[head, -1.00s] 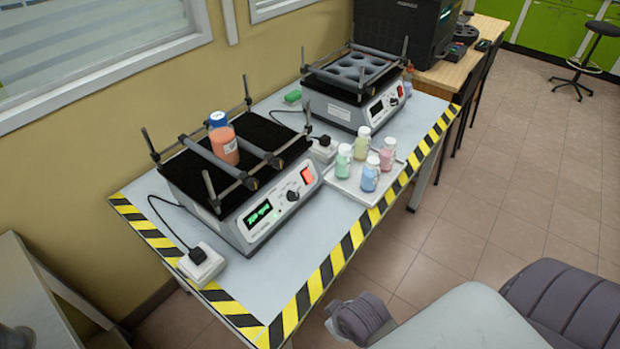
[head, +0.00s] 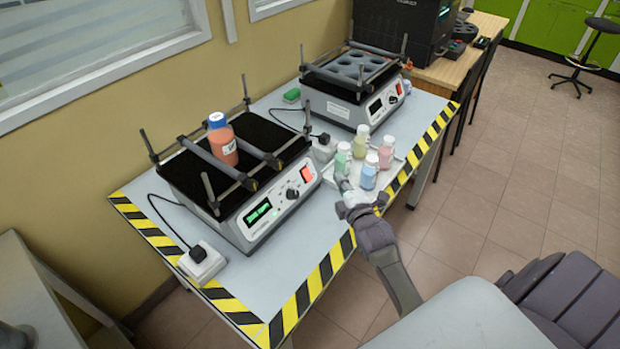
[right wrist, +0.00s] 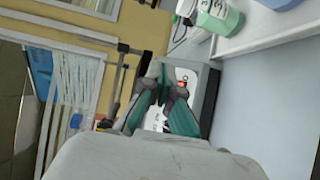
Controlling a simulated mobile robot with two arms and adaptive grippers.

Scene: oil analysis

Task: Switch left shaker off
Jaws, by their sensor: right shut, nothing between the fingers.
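The left shaker (head: 276,205) stands on the table with its front panel facing right and toward me. Its green display (head: 258,212) is lit, and a red rocker switch (head: 306,173) sits at the right end of the panel, beside a round black knob (head: 292,193). An orange bottle with a blue cap (head: 222,143) stands between the bars on its black platform. My right gripper (head: 341,181) is shut and empty, a short way right of the switch and apart from it. In the right wrist view its fingers (right wrist: 163,80) partly hide the panel. My left gripper is not in view.
A second shaker (head: 352,95) stands behind. White plug blocks (head: 201,264) with cables sit on the table. The front table strip is clear.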

